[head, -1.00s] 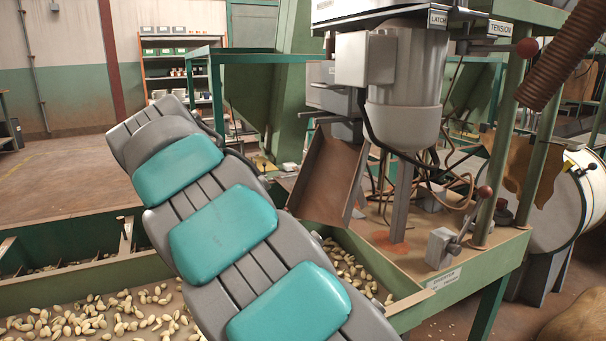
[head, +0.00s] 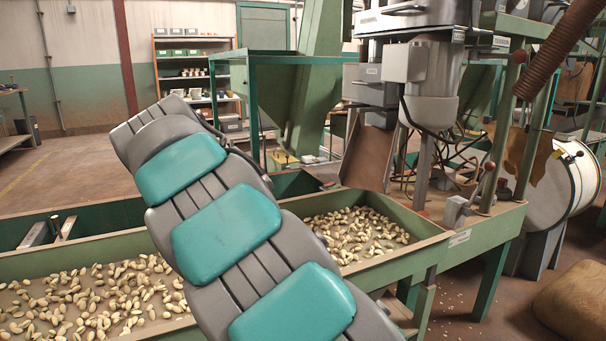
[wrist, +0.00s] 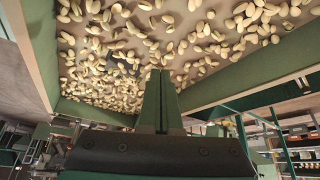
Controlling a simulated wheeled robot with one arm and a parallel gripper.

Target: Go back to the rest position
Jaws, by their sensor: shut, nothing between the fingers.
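My gripper (wrist: 159,74) shows in the wrist view with its two green fingers shut together and nothing between them. Its fingertips point toward a bed of pale nuts (wrist: 130,32), which lies in a green-walled tray. How far the tips are from the nuts I cannot tell. In the head view my grey arm with teal pads reaches across the middle. The gripper itself is hidden there behind the arm.
The long green nut trough (head: 70,257) runs across the head view below and behind my arm. A hopper machine (head: 432,90) with a brown chute (head: 369,152) stands behind it. A drum (head: 577,190) and a brown sack-like lump (head: 572,303) are at right. Floor at far left is open.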

